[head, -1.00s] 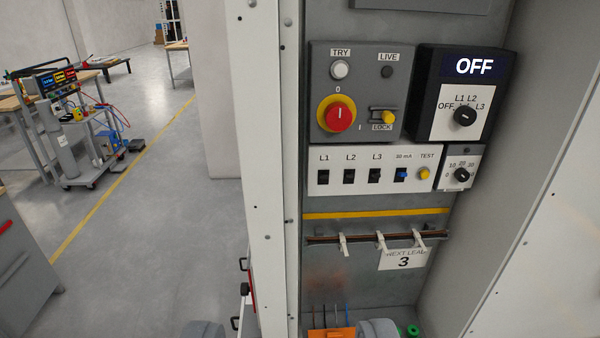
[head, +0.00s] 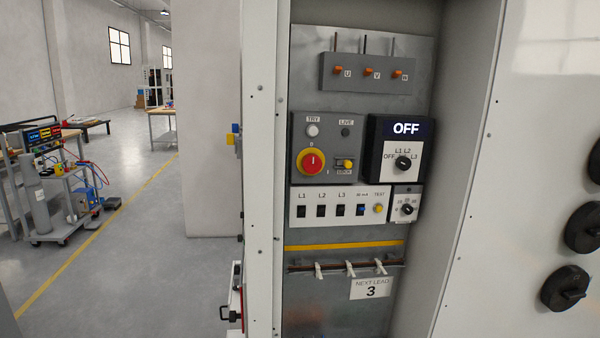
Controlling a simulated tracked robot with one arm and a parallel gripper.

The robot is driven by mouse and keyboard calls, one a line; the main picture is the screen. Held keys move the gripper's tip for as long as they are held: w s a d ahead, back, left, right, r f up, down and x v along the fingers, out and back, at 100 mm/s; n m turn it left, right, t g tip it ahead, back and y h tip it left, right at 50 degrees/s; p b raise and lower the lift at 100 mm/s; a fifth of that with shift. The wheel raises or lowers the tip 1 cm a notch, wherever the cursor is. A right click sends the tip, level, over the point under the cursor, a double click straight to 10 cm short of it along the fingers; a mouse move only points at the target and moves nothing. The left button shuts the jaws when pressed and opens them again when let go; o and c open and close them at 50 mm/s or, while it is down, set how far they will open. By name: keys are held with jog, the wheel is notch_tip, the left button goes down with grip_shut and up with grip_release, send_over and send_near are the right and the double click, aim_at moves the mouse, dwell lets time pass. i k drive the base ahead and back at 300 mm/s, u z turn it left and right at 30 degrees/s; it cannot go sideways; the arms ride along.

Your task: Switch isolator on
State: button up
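The isolator (head: 312,162) is a red rotary knob on a yellow round plate, on a grey panel (head: 330,176) inside the open cabinet. A 0 is marked above it and a 1 to its right. The knob's pointer looks turned up toward the 0. A yellow lock tab (head: 345,164) labelled LOCK sits to its right. A white TRY button (head: 312,131) and a dark LIVE lamp (head: 345,132) are above. The black meter (head: 406,128) beside it reads OFF. My gripper is not in view.
Below are a switch row (head: 332,207), a small dial (head: 407,209) and a NEXT LEAD 3 card (head: 371,288). A terminal block (head: 370,73) is above. The cabinet's frame and right wall border the opening. Black round fittings (head: 567,287) are at right.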

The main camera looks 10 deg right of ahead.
aim_at(311, 162)
jog(key=u, duration=0.75)
jog(key=i, duration=0.5)
jog(key=z, duration=0.35)
